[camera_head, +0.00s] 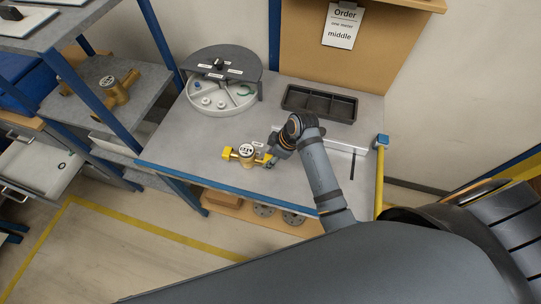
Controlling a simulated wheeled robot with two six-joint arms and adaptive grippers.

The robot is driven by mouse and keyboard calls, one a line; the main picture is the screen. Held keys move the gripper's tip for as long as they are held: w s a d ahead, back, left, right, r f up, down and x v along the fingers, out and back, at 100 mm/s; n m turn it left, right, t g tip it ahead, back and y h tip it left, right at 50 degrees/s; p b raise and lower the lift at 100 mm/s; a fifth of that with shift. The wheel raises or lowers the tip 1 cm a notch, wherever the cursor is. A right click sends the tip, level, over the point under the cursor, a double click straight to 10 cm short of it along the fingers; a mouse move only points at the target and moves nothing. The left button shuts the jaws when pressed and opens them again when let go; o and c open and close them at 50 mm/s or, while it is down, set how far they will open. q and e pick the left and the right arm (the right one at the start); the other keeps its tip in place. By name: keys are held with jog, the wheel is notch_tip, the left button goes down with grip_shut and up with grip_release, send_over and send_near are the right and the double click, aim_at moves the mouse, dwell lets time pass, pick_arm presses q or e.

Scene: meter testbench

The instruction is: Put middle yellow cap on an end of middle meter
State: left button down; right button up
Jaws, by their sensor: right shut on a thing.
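The brass meter (247,155) lies on the grey bench top, with a round white dial facing up. A yellow cap (227,153) sits at its left end. My right gripper (270,160) is low over the bench at the meter's right end. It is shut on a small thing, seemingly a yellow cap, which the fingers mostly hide. I cannot tell whether that thing touches the meter. My left gripper is not in view.
A round grey-white tray (222,108) with small parts in its compartments stands behind the meter. A black divided bin (320,103) is at the back right. Another brass meter (117,92) is on the left shelf. An order sheet (342,26) reads "middle". The bench's front left is clear.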

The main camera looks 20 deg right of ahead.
jog(key=shift+f, duration=0.3)
jog(key=o, duration=0.8)
jog(key=shift+o, duration=0.3)
jog(key=o, duration=0.4)
notch_tip(320, 180, up, 7)
jog(key=p, duration=0.8)
jog(key=shift+r, duration=0.1)
